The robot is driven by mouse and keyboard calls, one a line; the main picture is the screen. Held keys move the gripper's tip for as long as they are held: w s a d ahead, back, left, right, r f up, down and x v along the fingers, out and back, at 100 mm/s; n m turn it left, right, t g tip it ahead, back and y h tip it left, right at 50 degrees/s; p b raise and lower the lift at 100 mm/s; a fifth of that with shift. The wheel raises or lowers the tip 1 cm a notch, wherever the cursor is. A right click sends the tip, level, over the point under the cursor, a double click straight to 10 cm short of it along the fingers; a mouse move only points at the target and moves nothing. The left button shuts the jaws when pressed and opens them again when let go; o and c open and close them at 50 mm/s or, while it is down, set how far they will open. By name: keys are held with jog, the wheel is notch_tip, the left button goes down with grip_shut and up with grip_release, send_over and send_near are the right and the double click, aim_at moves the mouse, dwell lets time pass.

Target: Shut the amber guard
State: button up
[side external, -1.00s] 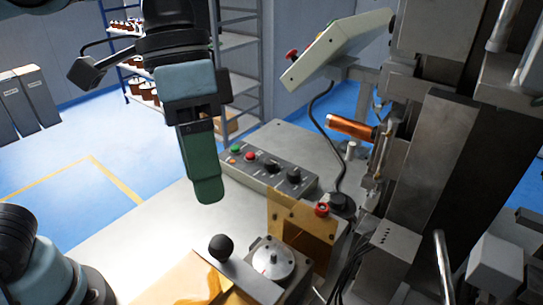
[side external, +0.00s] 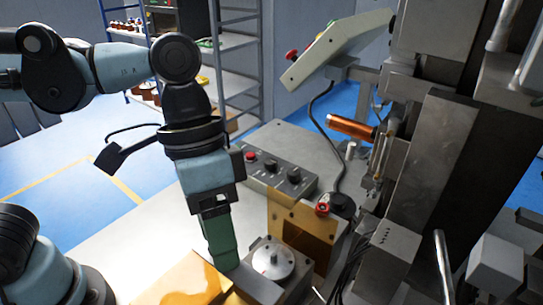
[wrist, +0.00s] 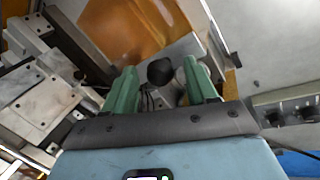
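The amber guard (side external: 185,280) is a see-through orange panel at the bottom of the side view. It also fills the upper middle of the wrist view (wrist: 130,30). A grey bar with a black ball knob (wrist: 160,71) lies by it in the wrist view. My gripper (side external: 222,262) points down at the guard's right part in the side view and hides the knob there. In the wrist view its green fingers (wrist: 161,84) stand apart, one on each side of the knob, with gaps visible. Whether the fingers touch the bar is unclear.
A round metal dial (side external: 272,260) stands just right of my gripper. Behind it are an upright amber plate (side external: 300,222) and a control box with buttons and knobs (side external: 270,172). The tall grey machine (side external: 435,150) with a copper coil (side external: 352,128) blocks the right. The bench on the left is clear.

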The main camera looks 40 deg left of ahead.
grip_shut()
jog(key=w, duration=1.3)
jog(key=shift+w, duration=0.2)
jog(key=shift+o, duration=0.3)
grip_release()
jog(key=shift+r, duration=0.1)
jog(key=v, duration=1.2)
